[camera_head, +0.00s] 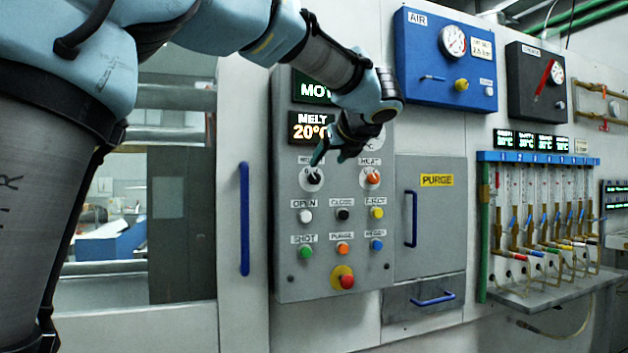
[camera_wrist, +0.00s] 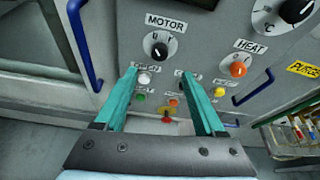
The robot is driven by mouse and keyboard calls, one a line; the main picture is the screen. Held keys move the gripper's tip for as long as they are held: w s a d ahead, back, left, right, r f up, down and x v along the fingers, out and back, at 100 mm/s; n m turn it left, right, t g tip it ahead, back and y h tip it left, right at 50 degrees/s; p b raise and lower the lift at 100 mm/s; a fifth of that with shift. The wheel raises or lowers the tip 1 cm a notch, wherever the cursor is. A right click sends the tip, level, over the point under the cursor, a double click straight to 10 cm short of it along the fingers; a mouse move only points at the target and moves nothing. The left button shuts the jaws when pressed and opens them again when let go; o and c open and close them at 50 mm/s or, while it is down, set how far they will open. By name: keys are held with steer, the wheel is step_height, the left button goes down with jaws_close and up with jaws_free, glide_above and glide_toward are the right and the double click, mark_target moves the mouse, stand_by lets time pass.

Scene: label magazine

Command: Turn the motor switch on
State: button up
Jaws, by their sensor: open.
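The motor switch (camera_head: 314,177) is a black rotary knob on a pale dial at the left of the grey control panel (camera_head: 290,276). In the wrist view the motor switch (camera_wrist: 157,46) sits under a MOTOR label, between and beyond the fingertips. Its exact setting is too small to be sure of. My gripper (camera_head: 332,158) is in front of the panel, close to the switch, and hides part of the label. In the wrist view my gripper (camera_wrist: 162,85) has two teal fingers spread apart with nothing between them. The fingers appear apart from the knob.
The orange heat knob (camera_head: 373,178) is right of the switch. Several push buttons and a red emergency button (camera_head: 346,282) are below. A blue handle (camera_head: 244,218) stands left of the panel, and a purge door (camera_head: 430,222) with another blue handle is to the right.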

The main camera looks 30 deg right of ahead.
mark_target(315, 178)
steer(key=p+x, duration=0.2)
steer(key=x, duration=0.8)
steer(key=shift+w+f+p, duration=0.2)
steer(key=shift+w+p, duration=0.05)
steer(key=shift+p, duration=0.15)
jaws_close()
